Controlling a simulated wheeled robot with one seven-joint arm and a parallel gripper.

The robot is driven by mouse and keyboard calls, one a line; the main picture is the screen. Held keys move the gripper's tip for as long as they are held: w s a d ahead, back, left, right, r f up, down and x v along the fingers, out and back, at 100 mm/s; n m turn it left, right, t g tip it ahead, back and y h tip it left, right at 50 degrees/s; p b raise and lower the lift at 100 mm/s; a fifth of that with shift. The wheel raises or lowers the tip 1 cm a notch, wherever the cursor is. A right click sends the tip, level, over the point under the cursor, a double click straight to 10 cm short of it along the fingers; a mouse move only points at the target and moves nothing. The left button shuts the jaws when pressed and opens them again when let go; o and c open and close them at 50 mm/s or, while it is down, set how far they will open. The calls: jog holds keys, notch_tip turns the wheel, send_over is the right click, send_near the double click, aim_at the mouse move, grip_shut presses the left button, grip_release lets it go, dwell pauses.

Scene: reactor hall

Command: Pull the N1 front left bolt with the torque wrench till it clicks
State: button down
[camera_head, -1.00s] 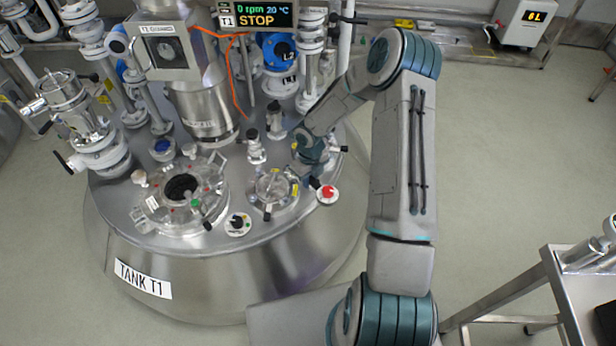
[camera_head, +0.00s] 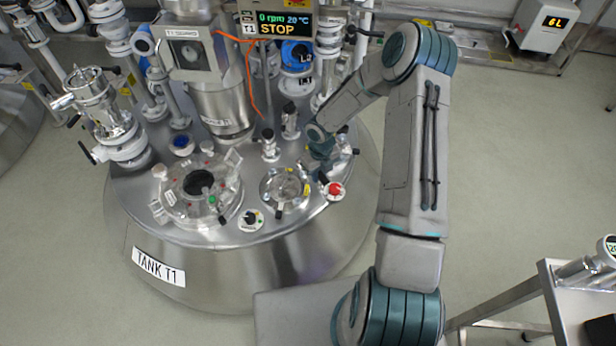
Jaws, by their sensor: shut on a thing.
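My gripper (camera_head: 323,171) is small in the head view, low over the right part of the tank lid, beside the round glass-topped port (camera_head: 284,188). It is shut on what appears to be the torque wrench, which is mostly hidden by the wrist. A dark handle end shows just right of the wrist, but I cannot tell if it belongs to the wrench. No N1 label is readable, and the front left bolt cannot be singled out. Whether the wrench sits on a bolt cannot be told.
Tank T1 (camera_head: 225,262) carries a larger round hatch (camera_head: 199,185) on the left. A red knob (camera_head: 335,189) and a black knob (camera_head: 250,219) stand near its front rim. Pipes and valves crowd the back. A metal cart (camera_head: 553,300) is at lower right; floor between is clear.

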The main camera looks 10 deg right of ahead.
dwell(0.4)
jog(key=s+a+f+m+b, duration=0.1)
jog(key=s+a+m+b, duration=0.1)
jog(key=a, duration=0.4)
jog(key=s+a+f+m+b, duration=0.2)
jog(key=s+a+b, duration=0.1)
jog(key=a+b, duration=0.2)
jog(key=s+a+f+m+b, duration=0.1)
jog(key=a+b, duration=0.3)
jog(key=a, duration=0.5)
jog(key=shift+s+a+f+m, duration=0.15)
jog(key=shift+s+f+m, duration=0.1)
jog(key=shift+s+m, duration=0.55)
